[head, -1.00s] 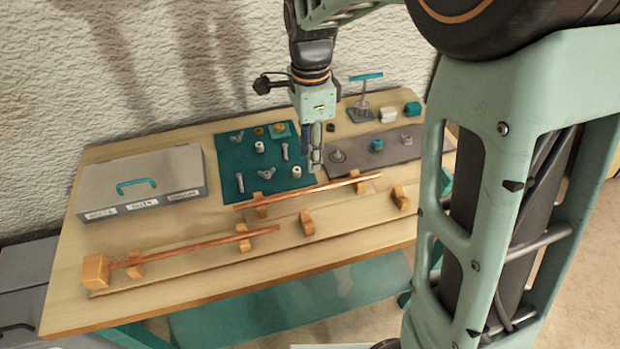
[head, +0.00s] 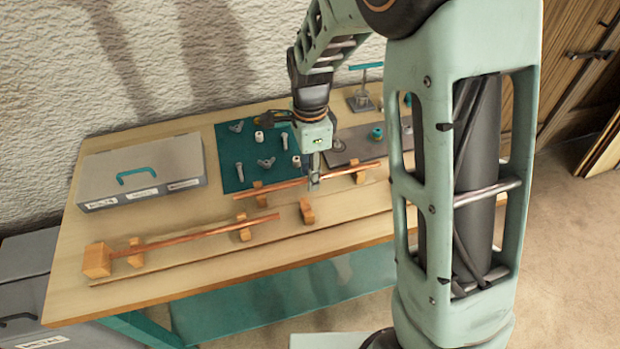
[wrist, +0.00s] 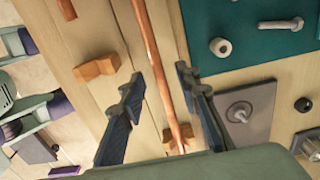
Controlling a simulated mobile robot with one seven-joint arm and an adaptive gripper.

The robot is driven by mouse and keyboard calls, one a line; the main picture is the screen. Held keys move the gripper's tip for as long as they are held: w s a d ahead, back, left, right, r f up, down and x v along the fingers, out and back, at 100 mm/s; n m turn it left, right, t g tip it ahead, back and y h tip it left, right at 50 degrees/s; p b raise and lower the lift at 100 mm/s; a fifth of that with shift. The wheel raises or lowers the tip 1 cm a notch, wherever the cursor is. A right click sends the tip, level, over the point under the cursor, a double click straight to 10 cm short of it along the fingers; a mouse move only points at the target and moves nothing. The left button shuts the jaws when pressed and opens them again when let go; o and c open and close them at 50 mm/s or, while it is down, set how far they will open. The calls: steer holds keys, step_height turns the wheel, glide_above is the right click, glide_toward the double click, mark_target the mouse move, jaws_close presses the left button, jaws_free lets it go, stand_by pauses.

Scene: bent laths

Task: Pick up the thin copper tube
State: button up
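Two copper tubes lie on wooden supports. The back copper tube (head: 285,186) rests on two supports; it also shows in the wrist view (wrist: 152,42). The front copper tube (head: 195,236) runs from a wooden end block at the left; its end shows in the wrist view (wrist: 66,9). I cannot tell surely which tube is the thinner. My gripper (head: 314,184) points down at the back tube, right of its middle. In the wrist view my gripper (wrist: 158,80) is open, with the back tube running between its two fingers. Contact is not visible.
An empty wooden support (head: 306,210) stands in front of the back tube. A teal mat (head: 230,158) with bolts and nuts and a grey plate (head: 350,148) lie behind it. A grey case (head: 140,172) is at the left. A wooden end block (head: 97,260) stands front left.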

jaws_close()
steer(key=shift+r, duration=0.1)
